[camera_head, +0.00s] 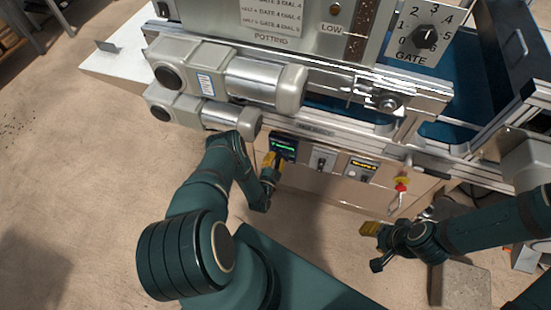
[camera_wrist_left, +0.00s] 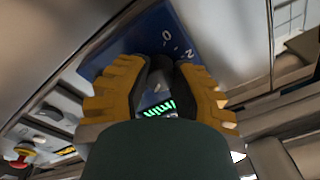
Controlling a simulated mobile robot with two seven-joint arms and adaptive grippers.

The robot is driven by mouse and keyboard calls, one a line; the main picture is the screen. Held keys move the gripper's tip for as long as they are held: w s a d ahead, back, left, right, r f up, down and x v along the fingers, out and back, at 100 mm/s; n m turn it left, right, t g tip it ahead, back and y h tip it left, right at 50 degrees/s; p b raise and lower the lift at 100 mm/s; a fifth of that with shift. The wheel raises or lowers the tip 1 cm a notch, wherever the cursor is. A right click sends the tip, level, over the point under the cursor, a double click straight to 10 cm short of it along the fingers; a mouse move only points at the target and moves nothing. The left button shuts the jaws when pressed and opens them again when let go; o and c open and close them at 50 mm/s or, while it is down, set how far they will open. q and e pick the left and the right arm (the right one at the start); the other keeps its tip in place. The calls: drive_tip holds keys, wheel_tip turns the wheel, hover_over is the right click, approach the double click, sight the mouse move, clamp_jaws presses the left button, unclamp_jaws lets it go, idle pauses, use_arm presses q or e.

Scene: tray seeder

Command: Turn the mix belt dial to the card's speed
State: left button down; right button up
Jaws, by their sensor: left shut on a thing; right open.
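My left gripper (camera_head: 271,161) is at the blue control panel on the machine's front, which shows a green readout (camera_head: 284,147). In the left wrist view, the yellow fingers of this gripper (camera_wrist_left: 161,72) are shut on a black dial knob (camera_wrist_left: 160,66). The numerals 0 and 2 show on the blue panel (camera_wrist_left: 150,32) beyond it; the pointer is hidden. The green readout (camera_wrist_left: 158,109) is partly covered and ends in "min". A white card (camera_head: 270,14) with gate and dial lines is cut off at the top. My right gripper (camera_head: 371,229) is open, away from the panel.
A gate dial (camera_head: 425,37) numbered from 0 sits on the upper right plate. Two motors (camera_head: 225,76) overhang the panel. A grey block (camera_head: 460,286) stands lower right.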

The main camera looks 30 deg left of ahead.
use_arm(q)
drive_tip(key=c, duration=0.7)
unclamp_jaws()
